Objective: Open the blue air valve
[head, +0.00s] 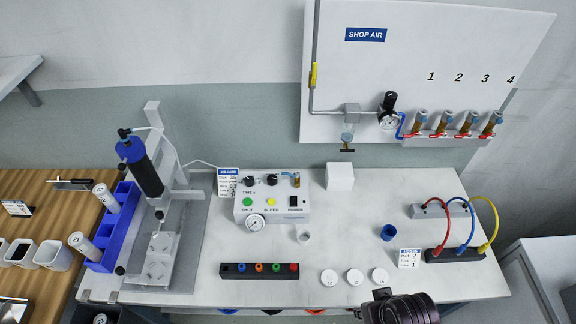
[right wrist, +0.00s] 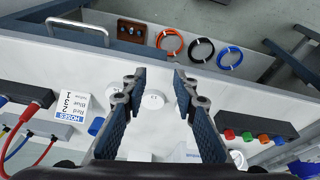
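Several air valves with red levers sit in a row on the white SHOP AIR panel (head: 440,60) in the head view. They are marked with numbers, from valve 1 (head: 418,124) at the left. The levers look alike; I cannot tell which valve is the blue one. A blue hose (head: 401,126) joins the row beside the round gauge (head: 389,122). My right gripper (right wrist: 160,82) is open and empty, pointing down over the bench far from the panel. Part of it shows low in the head view (head: 385,303). My left gripper is in neither view.
White lids (head: 354,277) lie near the front edge. A control box (head: 270,197) and a screwdriver stand (head: 160,170) are further left.

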